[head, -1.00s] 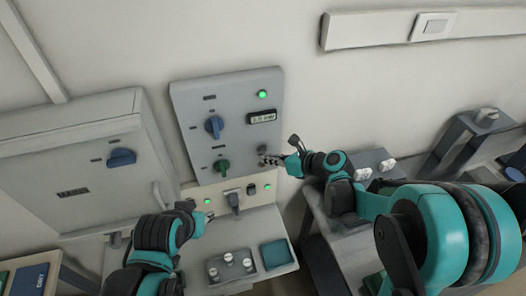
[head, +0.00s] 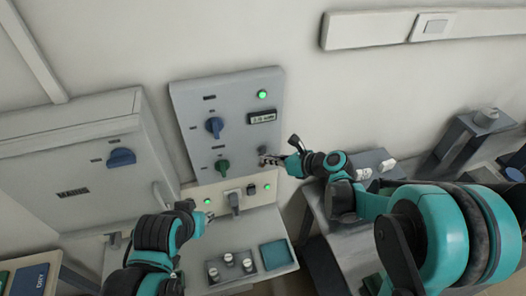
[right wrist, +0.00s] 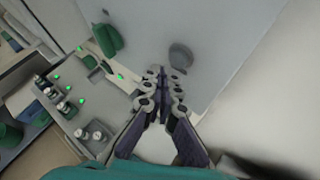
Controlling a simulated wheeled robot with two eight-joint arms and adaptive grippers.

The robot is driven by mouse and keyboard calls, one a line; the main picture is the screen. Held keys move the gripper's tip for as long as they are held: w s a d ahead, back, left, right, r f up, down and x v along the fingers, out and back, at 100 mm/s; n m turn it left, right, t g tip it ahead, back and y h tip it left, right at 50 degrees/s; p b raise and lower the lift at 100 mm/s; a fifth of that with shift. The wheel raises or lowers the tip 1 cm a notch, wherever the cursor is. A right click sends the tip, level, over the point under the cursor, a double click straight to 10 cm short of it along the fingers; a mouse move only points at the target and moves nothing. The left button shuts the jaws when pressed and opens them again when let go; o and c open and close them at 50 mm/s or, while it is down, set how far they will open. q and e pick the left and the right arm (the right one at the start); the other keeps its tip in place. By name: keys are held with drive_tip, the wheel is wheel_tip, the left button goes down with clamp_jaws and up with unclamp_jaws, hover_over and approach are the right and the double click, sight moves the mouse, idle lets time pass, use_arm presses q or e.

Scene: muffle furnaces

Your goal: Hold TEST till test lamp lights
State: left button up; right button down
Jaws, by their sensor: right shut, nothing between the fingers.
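A grey control panel (head: 235,95) on the wall carries a blue knob (head: 214,126), a green knob (head: 222,166), a small display (head: 262,117) and a lit green lamp (head: 262,95). My right gripper (head: 264,157) is shut and empty at the panel's lower right. In the right wrist view, its closed tips (right wrist: 161,76) are beside a dark round button (right wrist: 181,56), with the green knob (right wrist: 107,40) to the left. I cannot read a TEST label or tell whether the tips touch the panel. My left gripper (head: 208,217) is low by the shelf; its jaws are unclear.
A lower strip bears two lit green lamps (head: 267,187) (head: 207,202) and a grey lever-like handle (head: 234,202). The shelf below holds a block with several pegs (head: 230,266) and a teal tray (head: 277,254). A grey furnace cabinet (head: 75,150) stands left.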

drive_tip(key=shift+w+a, duration=0.15)
drive_tip(key=shift+w, duration=0.3)
drive_tip(key=shift+w+a, duration=0.15)
drive_tip(key=shift+w, duration=0.25)
idle(0.7)
idle(0.4)
drive_tip(key=shift+s+d+b, duration=0.25)
drive_tip(key=shift+s+b, duration=0.1)
drive_tip(key=shift+s, duration=0.55)
drive_tip(key=shift+s+d, duration=0.25)
drive_tip(key=shift+s, duration=0.55)
drive_tip(key=shift+s+d, duration=0.3)
drive_tip(key=shift+s, duration=0.45)
drive_tip(key=shift+s+d, duration=0.25)
drive_tip(key=shift+s, duration=0.55)
